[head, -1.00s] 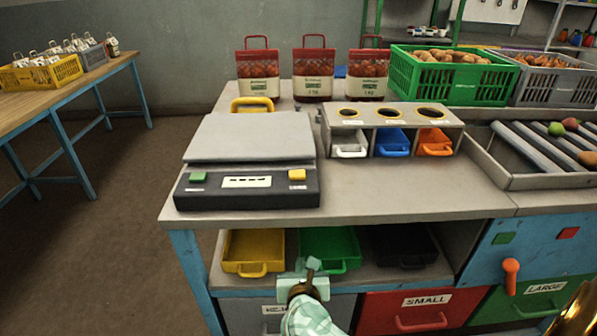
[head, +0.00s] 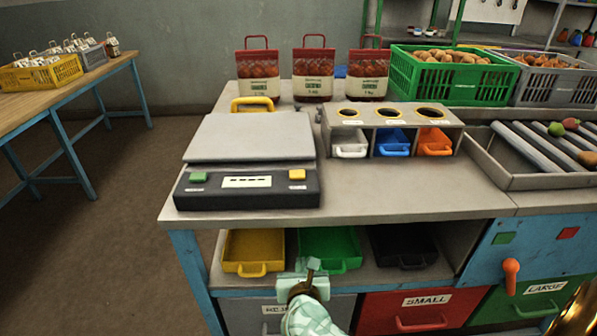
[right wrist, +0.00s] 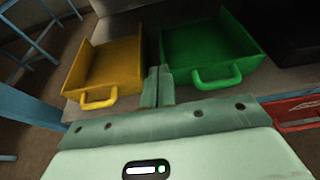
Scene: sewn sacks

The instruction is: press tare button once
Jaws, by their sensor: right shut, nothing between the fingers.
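A scale (head: 248,165) with a grey weighing plate and a dark front stands on the left part of the workbench. Its front carries a green button (head: 198,177) on the left, a lit display (head: 247,181) in the middle and a yellow button (head: 297,174) on the right. The labels under the buttons are too small to read. My right gripper (head: 313,266) is shut and empty, low in front of the bench and below the scale's front. Its closed fingers (right wrist: 157,79) show in the right wrist view, in front of the shelf trays. My left gripper is not in view.
Under the benchtop (head: 420,186), a yellow tray (head: 253,268), a green tray (head: 330,266) and a black tray sit on the shelf. A dispenser with white, blue and orange scoops (head: 435,142) stands right of the scale. Red-topped sacks (head: 313,80) stand behind.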

